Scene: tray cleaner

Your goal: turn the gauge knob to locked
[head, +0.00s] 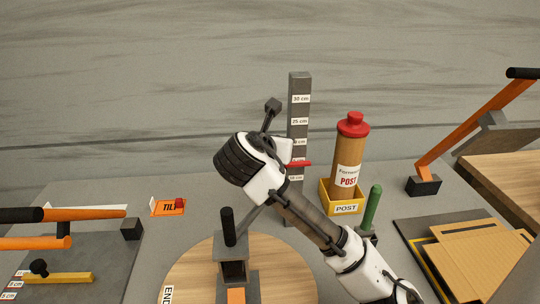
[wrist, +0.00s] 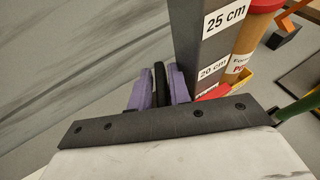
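The height gauge is a grey post (head: 299,105) with cm labels and a red pointer (head: 301,163). In the wrist view the post (wrist: 200,55) stands right of my fingers, with its 25 cm and 20 cm labels showing. My gripper (wrist: 160,88) has two purple fingers close together beside the post's left side. A black piece (wrist: 160,76), seemingly the gauge knob, fills the gap between them, with no clear space on either side. In the head view my wrist hides the fingers and the knob. The knob's locked marking is not visible.
A red-capped post tube (head: 348,160) stands in a yellow box (head: 342,205) right of the gauge, with a green handle (head: 375,207) nearby. A round wooden turntable (head: 190,270) with a grey upright is in front. Orange-armed devices stand at both sides.

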